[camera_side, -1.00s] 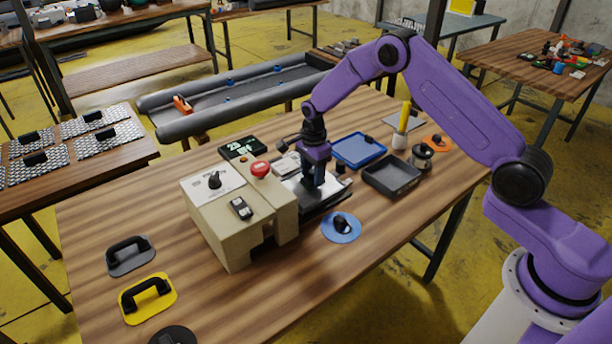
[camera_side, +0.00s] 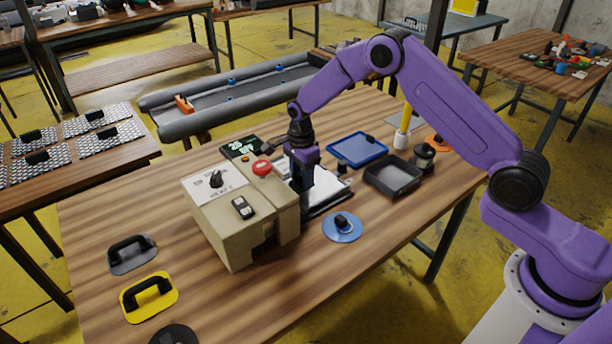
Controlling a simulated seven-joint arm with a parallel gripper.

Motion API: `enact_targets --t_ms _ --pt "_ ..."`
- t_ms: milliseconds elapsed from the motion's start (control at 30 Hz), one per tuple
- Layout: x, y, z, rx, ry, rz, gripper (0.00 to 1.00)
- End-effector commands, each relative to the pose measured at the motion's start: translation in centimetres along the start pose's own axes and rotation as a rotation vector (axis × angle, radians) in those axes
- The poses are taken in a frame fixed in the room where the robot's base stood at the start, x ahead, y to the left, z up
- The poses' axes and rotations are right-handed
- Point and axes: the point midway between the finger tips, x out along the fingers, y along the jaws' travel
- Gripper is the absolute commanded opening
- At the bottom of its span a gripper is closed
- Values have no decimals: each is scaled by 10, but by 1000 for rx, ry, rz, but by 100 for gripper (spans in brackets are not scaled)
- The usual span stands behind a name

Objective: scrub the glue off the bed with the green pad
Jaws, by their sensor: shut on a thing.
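My gripper (camera_side: 303,188) points down over the bed (camera_side: 332,190), a flat pale plate with a dark edge at the right side of the beige machine (camera_side: 232,220). It is low, close beside the machine's housing. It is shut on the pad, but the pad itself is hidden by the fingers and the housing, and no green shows. I cannot make out any glue on the bed at this size, nor whether the pad touches the bed.
A red button (camera_side: 262,167) tops the machine. A blue tray (camera_side: 357,150), a dark grey tray (camera_side: 394,178) and a blue disc with a black knob (camera_side: 342,227) lie to the right. Yellow (camera_side: 149,297) and grey (camera_side: 131,254) handled plates lie front left. The front middle is clear.

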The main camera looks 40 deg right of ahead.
Motion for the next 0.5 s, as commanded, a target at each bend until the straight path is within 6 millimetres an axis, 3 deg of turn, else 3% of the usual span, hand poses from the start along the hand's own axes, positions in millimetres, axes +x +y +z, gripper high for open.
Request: enact_targets --t_ms 33,500 --pt "-11 -1 0 0 -1 -6 23" --pt "-53 -2 0 0 -1 -8 23"
